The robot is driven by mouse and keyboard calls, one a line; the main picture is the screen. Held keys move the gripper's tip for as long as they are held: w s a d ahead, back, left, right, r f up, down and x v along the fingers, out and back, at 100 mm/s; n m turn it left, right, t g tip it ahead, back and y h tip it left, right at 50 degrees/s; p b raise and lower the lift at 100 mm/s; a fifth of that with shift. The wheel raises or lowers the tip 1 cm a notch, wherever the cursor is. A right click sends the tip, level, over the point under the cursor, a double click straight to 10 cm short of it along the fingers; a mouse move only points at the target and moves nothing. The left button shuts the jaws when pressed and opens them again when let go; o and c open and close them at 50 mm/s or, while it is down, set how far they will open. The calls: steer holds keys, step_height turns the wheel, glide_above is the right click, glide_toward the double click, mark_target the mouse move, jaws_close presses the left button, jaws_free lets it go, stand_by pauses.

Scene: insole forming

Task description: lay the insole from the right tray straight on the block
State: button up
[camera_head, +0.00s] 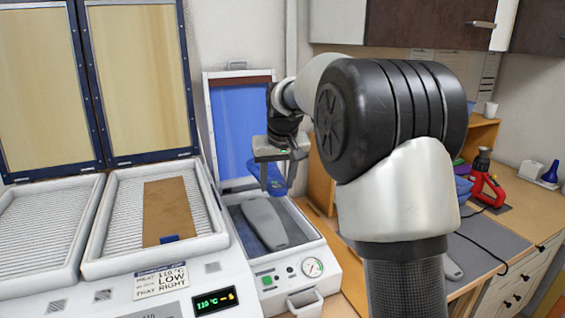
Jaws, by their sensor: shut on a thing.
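My gripper (268,165) is shut on a blue insole (267,183), which hangs below the fingers. Its far end and exact tilt are hard to make out. The grey block (262,222), shaped like a sole, lies in the bed of the small press, just below and in front of the insole. The insole looks apart from the block. The right tray (122,232) of the heater is open and holds a brown sheet (168,208) with a small blue piece (169,239) at its front edge. No insole shows in this tray.
The press's raised lid with a blue sheet (238,125) stands right behind my gripper. The left tray (40,232) is open and empty. A pressure gauge (312,267) sits on the press front. A red tool (485,180) stands on the bench at right. My arm hides part of the bench.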

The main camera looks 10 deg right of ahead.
mark_target(282, 194)
steer(key=shift+n, duration=0.4)
steer(key=shift+s+f+b+x, duration=0.35)
steer(key=shift+b+x, duration=0.75)
steer(key=shift+x, duration=1.85)
steer(key=shift+s+b+x, duration=0.5)
steer(key=shift+b+x, duration=0.55)
steer(key=shift+x, duration=1.9)
steer(key=shift+s+f+b+x, duration=0.35)
steer(key=shift+b+x, duration=0.75)
steer(key=shift+x, duration=1.8)
steer(key=shift+s+d+f+b, duration=0.1)
steer(key=shift+d+f+b, duration=0.05)
steer(key=shift+f+b, duration=0.25)
steer(key=o, duration=1.1)
steer(key=shift+r, duration=0.1)
steer(key=v, duration=1.7)
steer(key=shift+s+d+r+p, duration=0.1)
steer(key=shift+s+d+p, duration=0.05)
steer(key=shift+d+p, duration=0.2)
